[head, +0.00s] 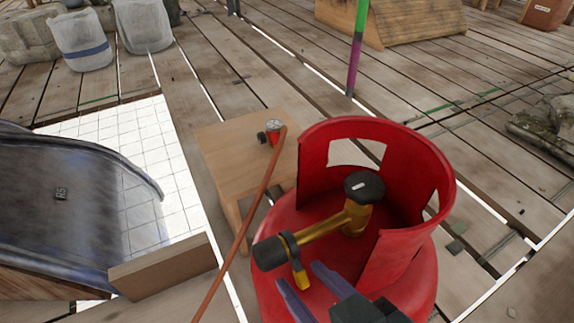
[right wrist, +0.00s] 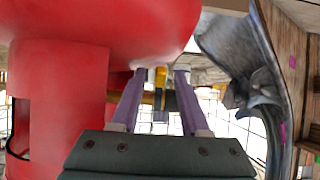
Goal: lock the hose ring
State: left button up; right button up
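A red gas cylinder (head: 345,270) with a high red collar (head: 440,190) stands in front of me. Inside the collar is a brass valve (head: 322,228) with a black knob (head: 364,187) on top. Its outlet points left and ends in a black cap-like end (head: 269,253). A dark ring (head: 289,243) with a yellow lever (head: 300,274) hanging from it sits around the outlet. My right gripper (head: 299,273) is open, with its purple fingers on either side of the lever. The right wrist view shows the yellow lever (right wrist: 160,77) between the fingers, with gaps. My left gripper is out of view.
An orange-brown hose (head: 245,222) runs from a small red fitting (head: 274,128) on a wooden box (head: 222,150) down past the cylinder's left side. A plank (head: 165,266) and a dark curved sheet (head: 60,200) lie left.

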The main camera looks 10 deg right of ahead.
jog(key=p+v, duration=0.4)
jog(key=v, duration=0.6)
dwell(0.3)
